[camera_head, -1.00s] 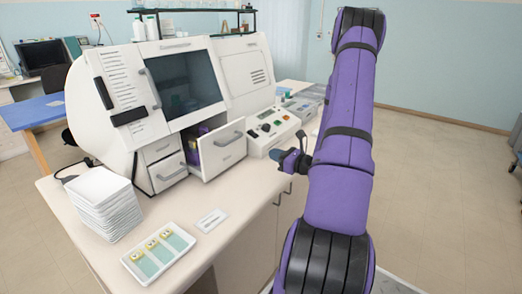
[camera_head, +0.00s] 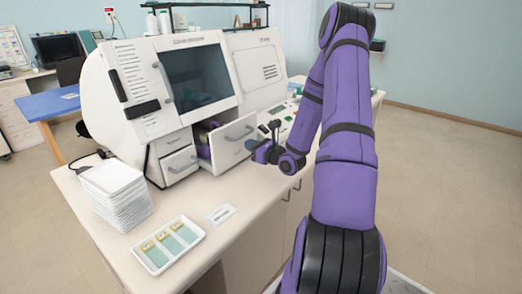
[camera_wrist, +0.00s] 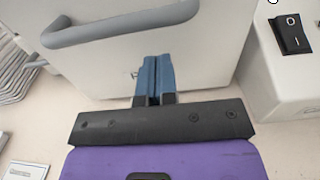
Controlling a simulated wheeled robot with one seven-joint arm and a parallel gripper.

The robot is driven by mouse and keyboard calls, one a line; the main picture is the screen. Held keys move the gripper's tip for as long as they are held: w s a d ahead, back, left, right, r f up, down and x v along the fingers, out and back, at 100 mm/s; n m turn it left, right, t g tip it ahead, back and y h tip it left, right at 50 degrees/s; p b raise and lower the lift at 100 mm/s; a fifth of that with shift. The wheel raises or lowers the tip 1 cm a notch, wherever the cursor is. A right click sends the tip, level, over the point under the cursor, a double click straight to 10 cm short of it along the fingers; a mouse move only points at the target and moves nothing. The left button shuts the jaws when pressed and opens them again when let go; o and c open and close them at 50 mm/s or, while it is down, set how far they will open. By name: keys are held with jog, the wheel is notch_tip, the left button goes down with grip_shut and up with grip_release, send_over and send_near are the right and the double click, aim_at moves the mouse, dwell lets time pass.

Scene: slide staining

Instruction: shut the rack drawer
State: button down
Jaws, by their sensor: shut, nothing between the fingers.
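The rack drawer (camera_head: 232,143) stands pulled out of the white staining machine (camera_head: 150,90), with its front panel and grey bar handle facing me. Something purple shows inside the drawer (camera_head: 207,126). My gripper (camera_head: 254,150) is at the right part of the drawer front in the head view. In the wrist view the blue fingertips (camera_wrist: 153,64) are together and empty, pointing at the white drawer front (camera_wrist: 190,62) just below its grey handle (camera_wrist: 125,24). They look very close to the panel; I cannot tell whether they touch it.
A stack of white trays (camera_head: 115,193) stands left on the counter. A white tray with several slides (camera_head: 168,244) and a small label card (camera_head: 221,213) lie in front. A control panel with a black switch (camera_wrist: 291,33) is right of the drawer.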

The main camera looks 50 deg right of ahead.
jog(key=shift+w+a, duration=0.1)
jog(key=shift+w, duration=0.85)
jog(key=w, duration=0.8)
jog(key=shift+w+a, duration=0.35)
jog(key=shift+w, duration=0.05)
jog(key=shift+w+r, duration=0.15)
jog(key=shift+w, duration=0.1)
jog(key=shift+a, duration=0.1)
